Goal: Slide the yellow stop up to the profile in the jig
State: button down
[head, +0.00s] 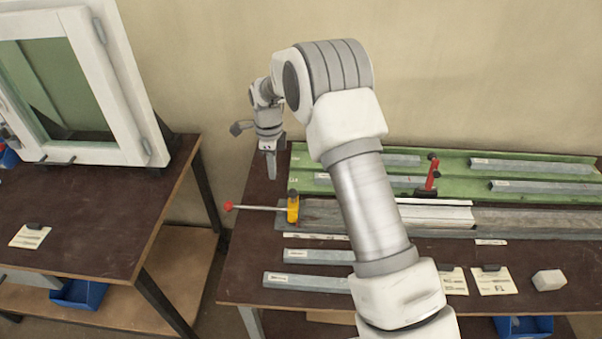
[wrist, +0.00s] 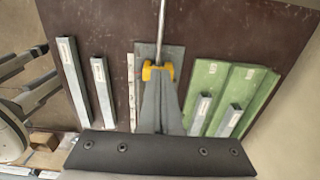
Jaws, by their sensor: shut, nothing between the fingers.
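The yellow stop (head: 293,208) sits at the left end of the jig (head: 322,212), on a rod with a red knob (head: 228,206) reaching left. A pale profile (head: 440,214) lies in the jig to the right; its left end is hidden behind my arm, so I cannot tell the gap to the stop. My gripper (head: 270,174) is shut and empty, pointing down above the back left of the bench, apart from the stop. In the wrist view the yellow stop (wrist: 149,73) and its rod (wrist: 162,30) show just beyond my shut fingers (wrist: 159,108).
A red clamp (head: 432,176) stands behind the jig. A green rack (head: 458,168) with several grey bars lies at the back. Loose bars (head: 316,256) and a white block (head: 549,280) lie in front. A window frame (head: 75,85) stands on the left table.

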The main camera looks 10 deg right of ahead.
jog(key=shift+f, duration=0.1)
jog(key=shift+d+f+b, duration=0.15)
jog(key=shift+f+b, duration=1.65)
jog(key=shift+f, duration=1.65)
jog(key=shift+s+d+r, duration=0.15)
jog(key=shift+s+d, duration=0.05)
jog(key=shift+d, duration=0.8)
jog(key=s+d+p, duration=0.1)
jog(key=s+d, duration=0.1)
jog(key=d, duration=0.7)
jog(key=s+d+p, duration=0.1)
jog(key=d, duration=0.9)
jog(key=shift+s, duration=0.4)
jog(key=shift+a, duration=0.1)
notch_tip(320, 180, up, 7)
jog(key=a+p, duration=0.1)
jog(key=p, duration=0.2)
jog(key=shift+w+a, duration=0.15)
